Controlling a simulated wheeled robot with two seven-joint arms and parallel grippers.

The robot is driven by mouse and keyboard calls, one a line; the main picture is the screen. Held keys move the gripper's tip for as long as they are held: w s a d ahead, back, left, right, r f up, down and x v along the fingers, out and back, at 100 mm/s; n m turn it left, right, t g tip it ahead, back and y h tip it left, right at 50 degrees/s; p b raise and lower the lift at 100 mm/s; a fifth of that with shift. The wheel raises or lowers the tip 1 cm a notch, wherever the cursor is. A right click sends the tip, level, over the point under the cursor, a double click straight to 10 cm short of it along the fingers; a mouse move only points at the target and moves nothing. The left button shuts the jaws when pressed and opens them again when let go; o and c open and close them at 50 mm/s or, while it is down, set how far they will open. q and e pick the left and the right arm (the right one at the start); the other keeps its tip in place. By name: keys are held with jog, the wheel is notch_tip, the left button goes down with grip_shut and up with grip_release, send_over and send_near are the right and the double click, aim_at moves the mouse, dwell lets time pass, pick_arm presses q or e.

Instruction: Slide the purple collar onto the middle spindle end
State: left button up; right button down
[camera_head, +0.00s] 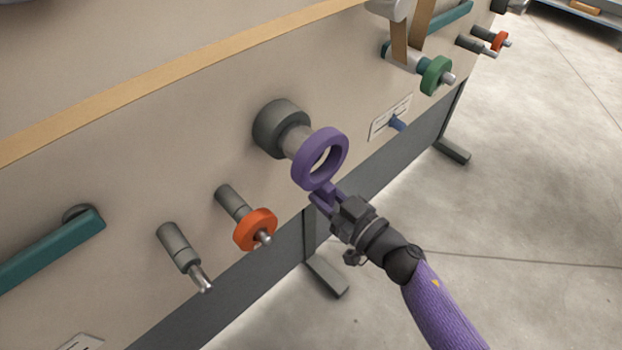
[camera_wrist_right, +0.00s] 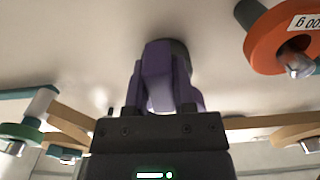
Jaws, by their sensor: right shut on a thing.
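The purple collar (camera_head: 302,168) is a thick ring held upright in front of the middle spindle. The middle spindle has a dark grey hub (camera_head: 276,128) and a paler, narrower end (camera_head: 297,142) that reaches toward the back of the ring. In the head view the ring overlaps the tip of that end, so I cannot tell whether it is around the tip or just in front of it. My right gripper (camera_head: 323,196) is shut on the lower rim of the collar, coming from below right. My left gripper is out of view.
An orange collar (camera_head: 254,230) sits on a thinner spindle at lower left, beside a bare grey spindle (camera_head: 180,250). A green collar (camera_head: 435,76) is on a spindle at upper right. A teal bar (camera_head: 50,247) juts out at left.

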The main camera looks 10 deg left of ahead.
jog(key=v, duration=0.5)
jog(key=shift+s+d+r+p, duration=0.1)
jog(key=shift+d+p, duration=0.05)
jog(key=shift+p, duration=0.2)
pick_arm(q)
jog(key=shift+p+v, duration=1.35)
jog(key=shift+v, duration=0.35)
pick_arm(e)
jog(key=v, duration=0.6)
jog(key=shift+d+r, duration=0.2)
jog(key=shift+r, duration=0.25)
